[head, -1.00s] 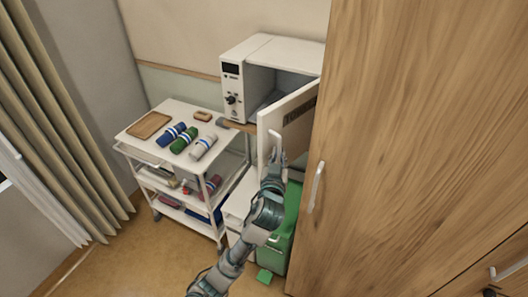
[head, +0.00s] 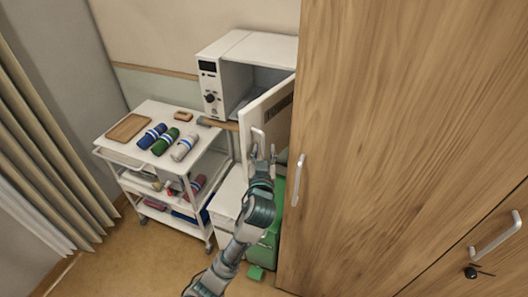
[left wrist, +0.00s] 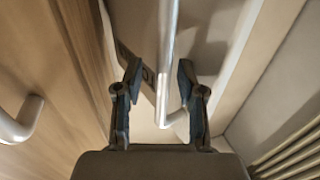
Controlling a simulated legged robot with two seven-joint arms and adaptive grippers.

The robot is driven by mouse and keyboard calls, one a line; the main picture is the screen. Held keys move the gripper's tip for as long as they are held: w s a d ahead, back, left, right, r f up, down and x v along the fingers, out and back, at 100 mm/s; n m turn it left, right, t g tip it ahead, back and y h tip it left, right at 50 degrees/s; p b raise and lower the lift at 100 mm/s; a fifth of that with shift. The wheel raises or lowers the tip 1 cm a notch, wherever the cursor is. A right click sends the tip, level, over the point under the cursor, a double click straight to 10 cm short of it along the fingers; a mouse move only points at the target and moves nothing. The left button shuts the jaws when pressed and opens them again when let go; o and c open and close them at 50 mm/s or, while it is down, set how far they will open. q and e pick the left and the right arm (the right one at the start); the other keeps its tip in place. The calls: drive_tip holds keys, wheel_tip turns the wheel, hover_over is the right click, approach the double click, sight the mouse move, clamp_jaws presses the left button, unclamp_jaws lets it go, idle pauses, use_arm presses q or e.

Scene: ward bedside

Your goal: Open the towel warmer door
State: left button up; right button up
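The white towel warmer (head: 262,47) stands against the back wall. Its door (head: 266,112) is swung well out, and its dark grey inside shows. The door's right part is hidden by the wardrobe. The upright door handle (head: 258,138) is on the door's outer face; it also shows in the left wrist view (left wrist: 168,45). My left gripper (head: 264,153) is at the handle's lower end. In the left wrist view its fingers (left wrist: 159,78) are spread, with the handle between them and gaps on both sides. My right gripper is not in view.
A tall wooden wardrobe (head: 390,130) with metal handles stands close on the right. A white trolley (head: 195,160) with rolled towels (head: 165,142) and a wooden tray (head: 129,127) stands at the left. A green bin (head: 262,250) is below the door. The floor in front is clear.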

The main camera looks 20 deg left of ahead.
use_arm(q)
drive_tip(key=v, duration=1.2)
drive_tip(key=shift+w, duration=0.1)
